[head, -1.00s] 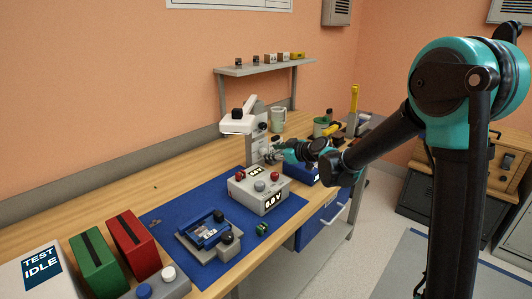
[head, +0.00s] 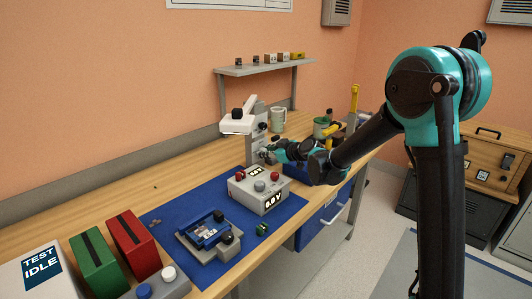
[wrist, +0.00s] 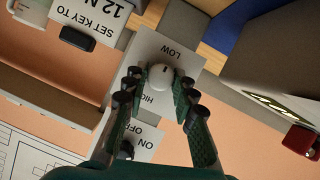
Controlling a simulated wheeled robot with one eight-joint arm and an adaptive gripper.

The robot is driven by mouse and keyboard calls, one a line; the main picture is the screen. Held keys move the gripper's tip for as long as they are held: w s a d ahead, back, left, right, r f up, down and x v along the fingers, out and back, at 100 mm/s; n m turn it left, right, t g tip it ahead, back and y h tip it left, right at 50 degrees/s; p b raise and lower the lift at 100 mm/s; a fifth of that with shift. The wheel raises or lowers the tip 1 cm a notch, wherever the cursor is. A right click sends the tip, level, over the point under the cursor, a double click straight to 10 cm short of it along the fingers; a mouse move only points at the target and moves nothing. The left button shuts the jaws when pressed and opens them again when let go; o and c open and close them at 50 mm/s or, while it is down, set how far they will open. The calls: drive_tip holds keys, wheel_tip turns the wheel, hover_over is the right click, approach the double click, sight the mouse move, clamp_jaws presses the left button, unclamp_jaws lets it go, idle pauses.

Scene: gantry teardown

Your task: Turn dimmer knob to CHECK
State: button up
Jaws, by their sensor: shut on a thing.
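The dimmer knob (wrist: 160,77) is a pale round knob on a light grey plate (wrist: 157,53) in the wrist view. The plate reads LOW on one side and HIGH, partly covered, on the other. A small dark mark on the knob points toward LOW. No CHECK label is readable. My gripper (wrist: 158,84) has one finger on each side of the knob and is shut on it. In the head view my gripper (head: 267,156) is at the grey post behind the meter box; the knob is hidden there.
An ON/OFF switch plate (wrist: 135,146) lies close beside the knob plate. A SET KEY TO sign (wrist: 97,14) is nearby. On the bench, a grey meter box (head: 258,190) stands on a blue mat (head: 165,222) just in front of my gripper. A white lamp-like head (head: 238,122) is above.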

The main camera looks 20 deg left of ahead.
clamp_jaws()
drive_tip(key=m+g+y, duration=0.1)
drive_tip(key=m+g, duration=0.1)
drive_tip(key=m, duration=0.2)
drive_tip(key=m+g+y, duration=0.2)
drive_tip(key=m, duration=0.3)
drive_tip(key=w+m+g+y, duration=0.1)
drive_tip(key=m+g+y, duration=0.1)
drive_tip(key=m, duration=0.2)
drive_tip(key=shift+d+f+m+g, duration=0.2)
drive_tip(key=shift+f+m+g, duration=0.1)
idle(0.4)
drive_tip(key=shift+s, duration=0.1)
idle(0.5)
